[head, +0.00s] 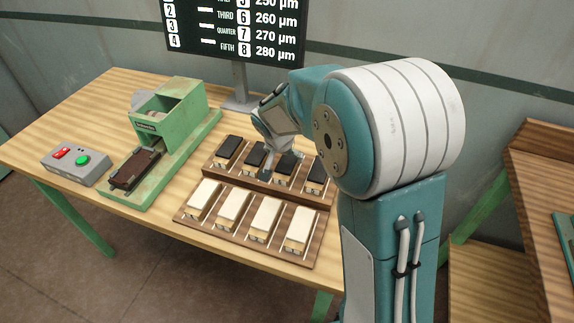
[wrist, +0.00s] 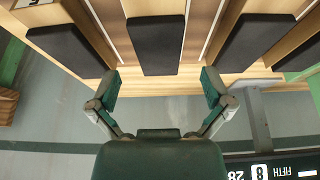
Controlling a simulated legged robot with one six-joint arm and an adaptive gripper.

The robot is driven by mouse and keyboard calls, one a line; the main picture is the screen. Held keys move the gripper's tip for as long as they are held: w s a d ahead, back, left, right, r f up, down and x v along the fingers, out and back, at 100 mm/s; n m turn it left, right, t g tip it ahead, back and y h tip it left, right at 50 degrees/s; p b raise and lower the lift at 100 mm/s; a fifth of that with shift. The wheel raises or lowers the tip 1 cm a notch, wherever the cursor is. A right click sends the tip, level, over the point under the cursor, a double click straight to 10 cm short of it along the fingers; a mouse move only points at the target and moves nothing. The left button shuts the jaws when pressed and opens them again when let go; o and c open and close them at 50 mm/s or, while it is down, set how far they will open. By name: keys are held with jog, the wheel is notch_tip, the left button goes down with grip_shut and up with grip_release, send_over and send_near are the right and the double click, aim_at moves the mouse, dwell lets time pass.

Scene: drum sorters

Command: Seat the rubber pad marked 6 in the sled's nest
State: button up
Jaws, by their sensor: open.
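Black-topped rubber pads stand in the back row of a wooden rack (head: 212,167); one dark pad (wrist: 156,45) lies ahead of and between my fingers in the wrist view. No mark 6 is legible on any pad, so I cannot tell which is pad 6. My gripper (head: 268,168) is over the back row in the head view. In the wrist view my gripper (wrist: 164,88) has its two fingers wide apart with nothing between the tips. The dark brown sled (head: 135,168) lies at the front of the green machine; its nest is too small to make out.
Cream-topped blocks (head: 233,205) fill the front row. The green machine (head: 172,112) stands left, with a grey button box (head: 75,163) beside it. A black sign (head: 236,28) on a post rises behind the rack. Bare tabletop lies between machine and rack.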

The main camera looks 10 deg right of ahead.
aim_at(287, 161)
jog(key=x, duration=0.4)
jog(key=shift+f, duration=0.15)
jog(key=c, duration=1.2)
jog(key=shift+c, duration=0.2)
